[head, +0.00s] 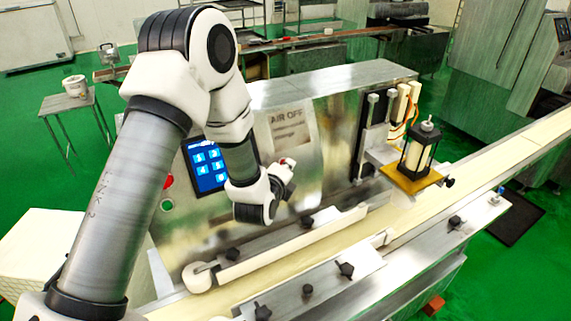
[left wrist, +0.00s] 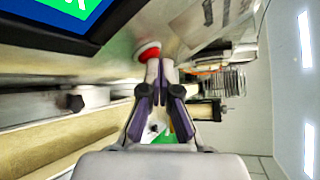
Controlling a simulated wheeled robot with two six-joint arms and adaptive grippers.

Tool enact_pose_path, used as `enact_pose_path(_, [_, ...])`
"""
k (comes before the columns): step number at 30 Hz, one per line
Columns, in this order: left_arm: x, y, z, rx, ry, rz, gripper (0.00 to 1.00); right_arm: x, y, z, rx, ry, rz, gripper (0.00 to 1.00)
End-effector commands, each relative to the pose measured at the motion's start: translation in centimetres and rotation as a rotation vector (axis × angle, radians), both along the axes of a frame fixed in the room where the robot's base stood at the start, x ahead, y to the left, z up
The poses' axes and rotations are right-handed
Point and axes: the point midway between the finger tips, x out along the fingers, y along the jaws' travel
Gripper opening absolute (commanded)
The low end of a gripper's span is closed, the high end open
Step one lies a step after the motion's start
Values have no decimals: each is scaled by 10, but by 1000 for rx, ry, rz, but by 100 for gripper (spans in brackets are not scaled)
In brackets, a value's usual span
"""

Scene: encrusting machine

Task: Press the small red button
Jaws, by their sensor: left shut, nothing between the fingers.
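The small red button (left wrist: 147,50) shows in the left wrist view, round and red with a pale lower rim, on the machine's metal face. My left gripper (left wrist: 159,66) is shut and empty, its fingertips right beside the button in that view. I cannot tell whether they touch it. In the head view, a bit of red (head: 283,161) shows at the end of my left arm, right of the touch screen. The fingers are mostly hidden there behind the white wrist. A larger red button (head: 168,181) sits left of the screen. My right gripper is not in view.
A blue touch screen (head: 205,166) is on the machine front, partly beside my arm. A green button (head: 166,205) sits below the larger red one. The conveyor (head: 325,225) with its guide rail runs below. A dark-framed hopper (head: 419,150) stands at the right.

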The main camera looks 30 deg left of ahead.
Motion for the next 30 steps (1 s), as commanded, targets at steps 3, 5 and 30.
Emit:
enact_pose_path(3, [1,1,0,0,0,1,0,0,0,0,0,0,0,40])
enact_pose_path(5, [1,1,0,0,0,1,0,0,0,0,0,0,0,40])
enact_pose_path(30, [-7,-13,8,1,-1,-1,0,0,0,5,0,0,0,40])
